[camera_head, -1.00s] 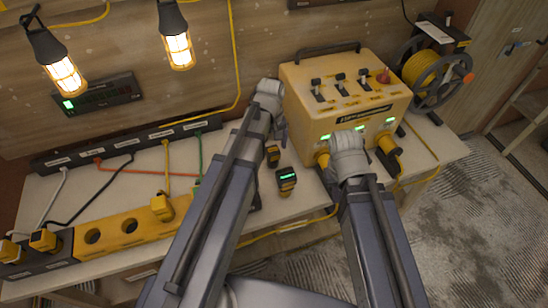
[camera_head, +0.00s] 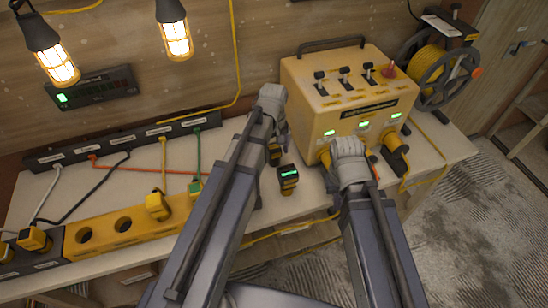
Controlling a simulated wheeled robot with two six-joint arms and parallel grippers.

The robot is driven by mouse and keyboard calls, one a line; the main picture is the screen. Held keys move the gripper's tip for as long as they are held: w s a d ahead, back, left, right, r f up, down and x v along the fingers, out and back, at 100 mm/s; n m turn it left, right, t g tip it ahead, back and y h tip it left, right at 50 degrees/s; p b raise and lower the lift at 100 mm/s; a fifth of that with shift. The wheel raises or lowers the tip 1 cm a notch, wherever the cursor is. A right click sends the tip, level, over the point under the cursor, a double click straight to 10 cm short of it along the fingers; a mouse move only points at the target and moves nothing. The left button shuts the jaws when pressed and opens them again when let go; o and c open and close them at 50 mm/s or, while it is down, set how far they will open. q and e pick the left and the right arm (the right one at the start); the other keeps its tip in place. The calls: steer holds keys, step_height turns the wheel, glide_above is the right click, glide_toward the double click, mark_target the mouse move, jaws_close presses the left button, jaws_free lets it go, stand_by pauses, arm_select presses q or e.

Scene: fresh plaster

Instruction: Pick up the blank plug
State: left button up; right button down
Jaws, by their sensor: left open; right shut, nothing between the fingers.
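I cannot pick out the blank plug for certain. A small yellow-and-black piece (camera_head: 275,154) stands on the bench beside my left arm, partly covered by it. My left gripper (camera_head: 281,126) is open, mostly hidden behind its wrist, just left of the yellow power box. My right gripper (camera_head: 350,162) is shut and empty in front of the box, its fingers largely hidden by the wrist. Yellow plugs (camera_head: 157,206) sit along the yellow-and-black socket strip (camera_head: 103,234), which also has two bare round holes.
The yellow power box (camera_head: 345,90) with switches stands at the bench's back right, a cable reel (camera_head: 440,70) behind it. A small device with a green display (camera_head: 288,180) stands between my arms. A labelled black strip (camera_head: 120,140) with coloured cables runs along the wall. Lamps (camera_head: 174,38) hang above.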

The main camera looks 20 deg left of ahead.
mark_target(274, 155)
arm_select(q)
step_height(274, 155, down, 3)
steer(key=shift+w+f+b, duration=0.1)
steer(key=shift+f+b, duration=0.05)
steer(key=shift+b, duration=1)
arm_select(e)
step_height(274, 155, down, 3)
steer(key=shift+f, duration=0.1)
arm_select(q)
jaws_close()
steer(key=shift+r+p, duration=0.25)
steer(key=shift+p, duration=0.05)
arm_select(e)
steer(key=shift+r, duration=0.25)
